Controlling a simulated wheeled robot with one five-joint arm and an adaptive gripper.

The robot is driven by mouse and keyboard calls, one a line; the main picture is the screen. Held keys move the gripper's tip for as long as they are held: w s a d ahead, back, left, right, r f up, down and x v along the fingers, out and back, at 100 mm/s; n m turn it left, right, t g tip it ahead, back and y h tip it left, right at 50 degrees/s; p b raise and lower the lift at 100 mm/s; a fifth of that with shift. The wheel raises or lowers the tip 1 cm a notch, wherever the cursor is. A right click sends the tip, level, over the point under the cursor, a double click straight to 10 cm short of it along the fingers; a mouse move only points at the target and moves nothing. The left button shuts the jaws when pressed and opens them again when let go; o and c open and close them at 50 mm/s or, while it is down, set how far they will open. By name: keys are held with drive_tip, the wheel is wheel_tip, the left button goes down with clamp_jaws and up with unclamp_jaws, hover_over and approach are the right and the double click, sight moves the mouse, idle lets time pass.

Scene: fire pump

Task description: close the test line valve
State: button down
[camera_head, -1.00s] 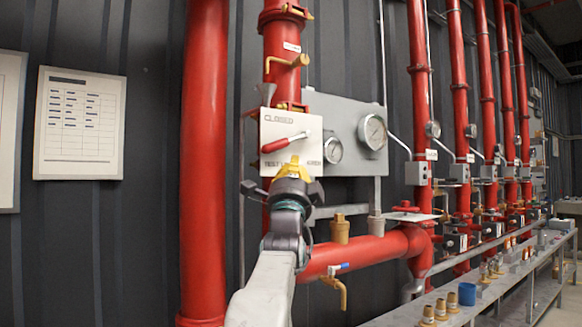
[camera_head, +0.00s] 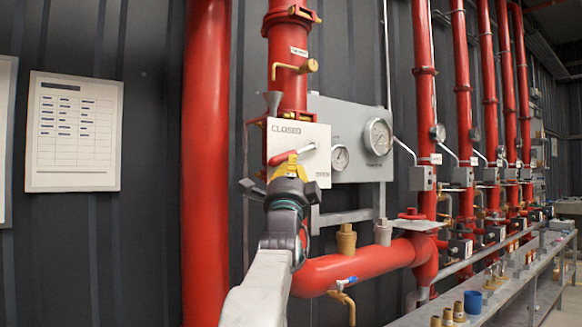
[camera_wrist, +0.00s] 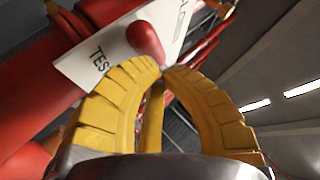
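The test line valve lever has a red grip (camera_head: 280,158) and a silver end, and slants slightly up to the right. It lies in front of a white plate (camera_head: 313,133) marked "CLOSED" at the top. The plate's lower lettering is partly hidden by my gripper (camera_head: 291,156). The rounded end of the red grip (camera_wrist: 146,40) shows just beyond the tips. I cannot tell whether they touch it.
A grey panel with gauges (camera_head: 378,136) stands right of the plate. A thick red vertical pipe (camera_head: 205,160) is close on the left. A grey bench (camera_head: 500,298) extends right.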

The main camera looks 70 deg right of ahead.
drive_tip(key=r, duration=0.1)
drive_tip(key=r+p, duration=0.1)
drive_tip(key=a+r+p, duration=0.1)
drive_tip(key=r, duration=0.1)
drive_tip(key=shift+w, duration=0.3)
drive_tip(key=shift+a+f, duration=0.1)
drive_tip(key=shift+f, duration=0.05)
